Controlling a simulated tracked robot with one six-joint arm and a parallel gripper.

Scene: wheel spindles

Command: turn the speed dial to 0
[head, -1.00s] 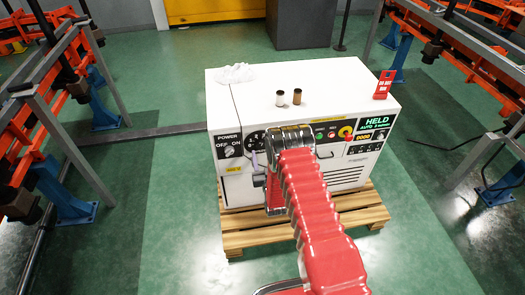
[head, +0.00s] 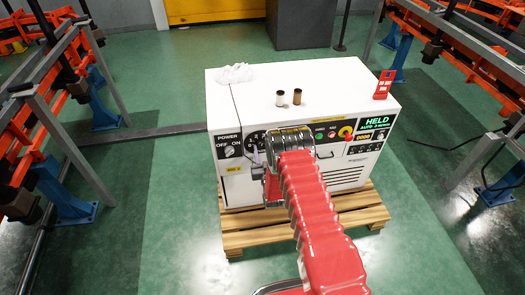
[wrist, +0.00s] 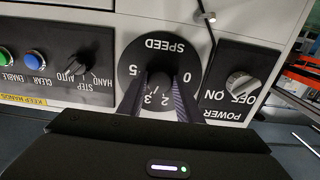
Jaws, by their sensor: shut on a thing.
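The speed dial (wrist: 133,62) is a dark round plate on the white cabinet's front panel, upside down in the wrist view. Its SPEED label and the marks 0, 2, 3 and 5 show, with 0 on the right and 5 on the left. My gripper (wrist: 160,84) has a finger on each side of the dial's knob and is shut on it. The fingers hide much of the knob, and I cannot tell which mark it points to. In the head view my gripper (head: 261,162) is at the panel's left part, partly hidden by my red arm, which also covers much of the dial.
The power switch (wrist: 240,84) is close beside the dial, and the mode selector (wrist: 82,67) is on its other side. The cabinet (head: 330,95) stands on a wooden pallet (head: 345,208).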

